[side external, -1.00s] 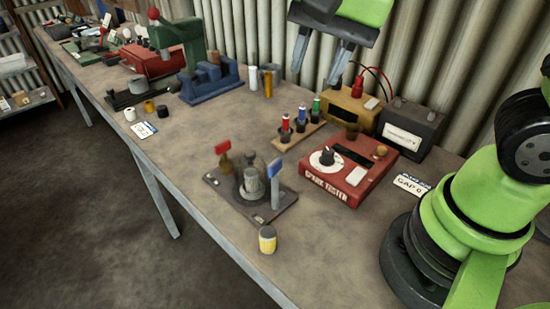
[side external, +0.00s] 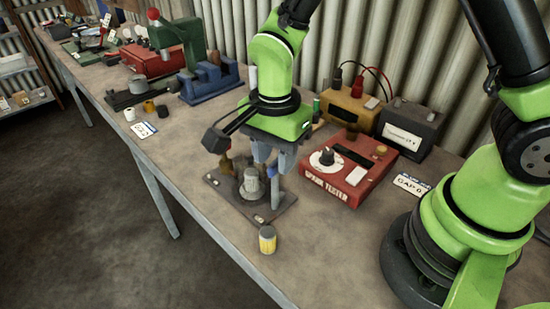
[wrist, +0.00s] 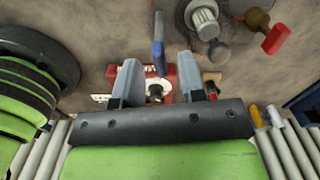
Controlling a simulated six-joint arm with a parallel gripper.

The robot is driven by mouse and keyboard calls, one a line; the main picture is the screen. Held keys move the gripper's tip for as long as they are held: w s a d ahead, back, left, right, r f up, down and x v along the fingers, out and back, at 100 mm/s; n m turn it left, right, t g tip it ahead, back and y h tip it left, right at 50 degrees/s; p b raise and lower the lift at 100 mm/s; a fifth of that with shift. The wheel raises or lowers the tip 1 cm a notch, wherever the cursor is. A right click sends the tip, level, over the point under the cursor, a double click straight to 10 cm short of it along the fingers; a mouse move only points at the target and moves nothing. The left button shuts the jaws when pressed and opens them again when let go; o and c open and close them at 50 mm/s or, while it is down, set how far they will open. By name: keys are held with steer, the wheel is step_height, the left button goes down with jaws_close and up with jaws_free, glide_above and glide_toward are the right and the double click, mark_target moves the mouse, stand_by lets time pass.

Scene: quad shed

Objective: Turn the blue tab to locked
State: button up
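The blue tab (wrist: 158,52) stands on an upright lever on a dark base plate (side external: 278,207). In the wrist view it appears between the tips of my gripper (wrist: 159,63), with gaps on both sides. In the side view my gripper (side external: 274,158) points down over the tab's side of the plate, and its fingers largely hide the tab. The fingers are apart and seem to hold nothing. A red tab (wrist: 277,39) stands on the plate's other side, beyond a ribbed grey cylinder (wrist: 204,20). My wrist hides the red tab in the side view.
A red spark tester box (side external: 345,180) stands right of the plate. A yellow box (side external: 352,107) and a dark battery-like box (side external: 410,127) stand behind.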

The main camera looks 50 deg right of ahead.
steer(key=shift+f, duration=0.7)
jaws_close()
